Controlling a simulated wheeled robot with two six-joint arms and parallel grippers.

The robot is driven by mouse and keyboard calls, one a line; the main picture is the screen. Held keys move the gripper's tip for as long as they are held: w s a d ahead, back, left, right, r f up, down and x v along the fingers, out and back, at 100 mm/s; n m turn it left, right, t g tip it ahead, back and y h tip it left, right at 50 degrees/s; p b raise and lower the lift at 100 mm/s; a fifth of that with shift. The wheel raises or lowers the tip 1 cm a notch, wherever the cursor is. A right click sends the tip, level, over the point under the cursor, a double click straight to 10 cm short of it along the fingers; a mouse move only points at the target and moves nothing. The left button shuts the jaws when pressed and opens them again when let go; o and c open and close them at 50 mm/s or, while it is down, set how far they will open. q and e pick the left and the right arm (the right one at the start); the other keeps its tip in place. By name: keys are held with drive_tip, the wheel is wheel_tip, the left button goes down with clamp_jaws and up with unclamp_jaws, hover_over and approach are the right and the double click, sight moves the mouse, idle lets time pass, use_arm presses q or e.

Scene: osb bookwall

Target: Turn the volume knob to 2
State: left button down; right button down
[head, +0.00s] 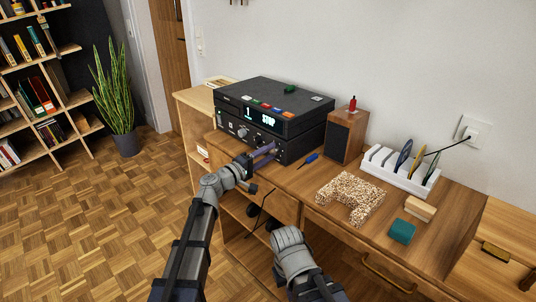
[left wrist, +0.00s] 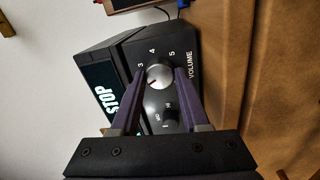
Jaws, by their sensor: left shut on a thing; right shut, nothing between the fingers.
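The black stereo unit (head: 275,105) stands on the wooden desk with its lit display reading 1 and STOP. The red pointer on the knob slants toward the left finger, below the 3 in the left wrist view. I cannot read the number there. My left gripper (head: 266,151) reaches the unit's front; its purple fingers (left wrist: 158,88) are shut on the knob, one on each side. My right arm is low, and its fingers do not show.
A smaller knob (left wrist: 171,113) sits between the fingers, near the volume knob. A blue-handled tool (head: 307,160) and a wooden speaker (head: 345,135) are right of the unit. A white rack (head: 400,173), a speckled piece (head: 350,198) and a teal block (head: 402,231) lie farther right.

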use_arm(q)
drive_tip(key=shift+c, duration=2)
unclamp_jaws()
drive_tip(key=shift+s, duration=0.1)
drive_tip(key=v, duration=0.7)
drive_tip(key=shift+s+a, duration=0.25)
drive_tip(key=shift+a, duration=0.05)
